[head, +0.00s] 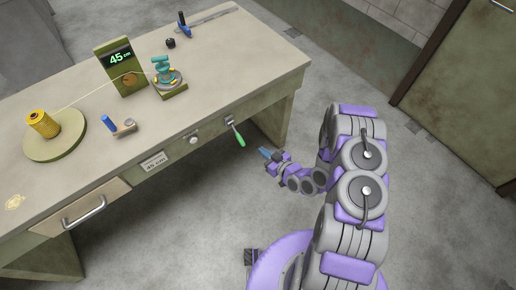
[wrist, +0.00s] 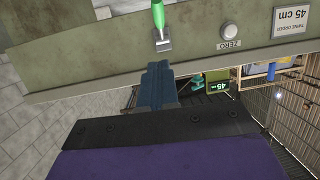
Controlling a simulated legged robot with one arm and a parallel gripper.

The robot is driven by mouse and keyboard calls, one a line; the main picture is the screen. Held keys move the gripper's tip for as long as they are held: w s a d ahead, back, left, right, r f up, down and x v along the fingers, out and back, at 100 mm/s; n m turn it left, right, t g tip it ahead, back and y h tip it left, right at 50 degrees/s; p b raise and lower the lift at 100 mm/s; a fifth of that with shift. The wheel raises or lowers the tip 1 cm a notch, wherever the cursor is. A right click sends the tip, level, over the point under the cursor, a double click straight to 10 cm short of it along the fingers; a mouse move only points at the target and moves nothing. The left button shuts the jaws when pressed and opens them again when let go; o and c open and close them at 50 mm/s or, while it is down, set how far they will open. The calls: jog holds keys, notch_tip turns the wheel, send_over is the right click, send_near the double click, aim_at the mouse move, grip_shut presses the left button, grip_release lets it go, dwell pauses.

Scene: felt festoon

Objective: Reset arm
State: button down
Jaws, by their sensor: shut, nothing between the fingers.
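My arm reaches down from the right in the head view, folded in front of the bench. My gripper (head: 265,153) is shut and empty, just off the bench's front edge. In the wrist view its blue fingers (wrist: 155,72) are together, with nothing between them.
The floor (head: 440,190) to the right is clear.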

jog(key=w+d+r+g+h, duration=0.4)
jog(key=d+r+h, duration=0.2)
jog(key=d+r, duration=0.3)
jog(key=s+d+r+m+g+h, duration=0.2)
jog(key=s+d+r+h, duration=0.3)
jog(key=d+r, duration=0.55)
jog(key=s+a+r+m+g, duration=0.1)
jog(key=s+a+r+g, duration=0.1)
jog(key=s+r, duration=0.4)
jog(key=s+a+r+m+g+y, duration=0.1)
jog(key=s+a+r, duration=0.4)
jog(key=s, duration=1.2)
jog(key=s+a+r+m+g, duration=0.3)
jog(key=s+r, duration=0.5)
jog(key=s, duration=0.3)
jog(key=shift+s+a+r+g+y, duration=0.2)
jog(key=shift+g+y, duration=0.2)
jog(key=shift+g, duration=0.3)
